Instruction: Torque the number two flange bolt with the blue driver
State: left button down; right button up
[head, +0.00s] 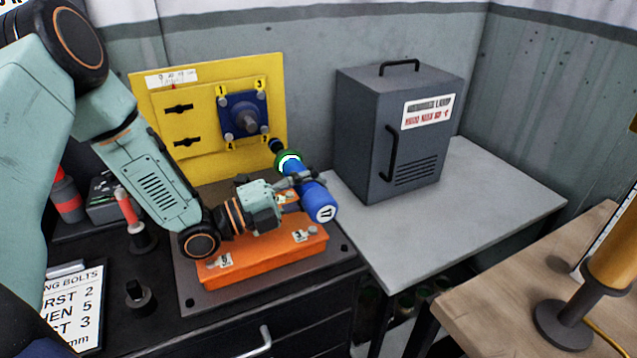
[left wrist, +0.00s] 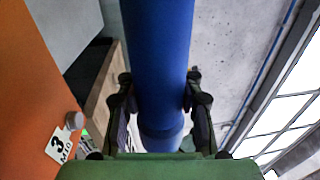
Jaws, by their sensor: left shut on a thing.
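The blue driver (head: 312,193), marked 17 on its butt end, has a lit green ring and a dark socket tip. My left gripper (head: 291,180) is shut around its body, and the blue body also shows between the fingers in the left wrist view (left wrist: 157,60). The driver points toward the yellow panel, its tip close to the lower right of the blue flange (head: 245,117). I cannot tell whether the tip touches a bolt. The flange has bolts at its corners and small number labels, the lower ones hard to read. My right gripper is out of view.
An orange block (head: 262,258) with numbered bolts lies below the driver; its 3 tag shows in the left wrist view (left wrist: 60,146). A grey cabinet (head: 392,130) stands right. A bolt-order card (head: 73,305) lies left, near a red-handled tool (head: 127,208) in a holder.

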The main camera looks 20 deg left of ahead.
aim_at(303, 167)
pick_arm(q)
jog(key=shift+w+a, duration=0.5)
jog(key=shift+w, duration=0.2)
jog(key=shift+w+a, duration=0.3)
jog(key=shift+a, duration=0.25)
jog(key=shift+w+a, duration=0.3)
jog(key=shift+a, duration=0.25)
jog(key=shift+w+a, duration=0.55)
jog(key=shift+w, duration=0.3)
jog(key=shift+w+a, duration=0.15)
jog(key=shift+a, duration=0.05)
jog(key=shift+s+r, duration=0.1)
jog(key=shift+s, duration=0.1)
jog(key=shift+w+d, duration=0.1)
jog(key=shift+w, duration=0.1)
jog(key=shift+s, duration=0.1)
